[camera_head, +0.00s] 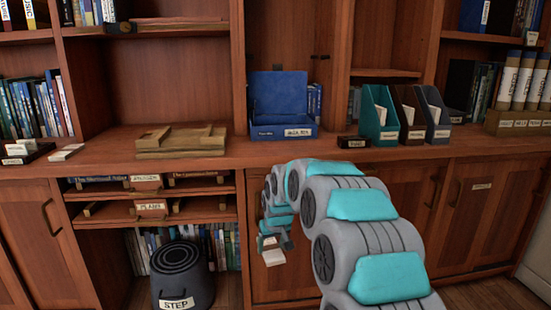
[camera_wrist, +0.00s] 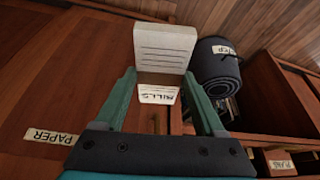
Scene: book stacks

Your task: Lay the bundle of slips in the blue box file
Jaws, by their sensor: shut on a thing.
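The blue box file (camera_head: 283,131) stands on the wooden counter with its lid raised at the back. A white label is on its front, and its inside is mostly hidden by the front wall. My gripper (camera_head: 270,241) is below the counter edge, in front of the cupboard doors and well below the box file. It is shut on the bundle of slips (camera_head: 273,256). In the wrist view the bundle (camera_wrist: 164,45) is a pale stack with lined paper and a label reading BILLS, between the two green fingers. The box file is not in the wrist view.
A flat wooden tray-like stack (camera_head: 181,141) lies left of the box file. A small dark labelled block (camera_head: 353,142) and upright magazine files (camera_head: 379,115) stand to its right. A dark round step stool (camera_head: 183,277) is on the floor. Counter in front of the box is narrow but clear.

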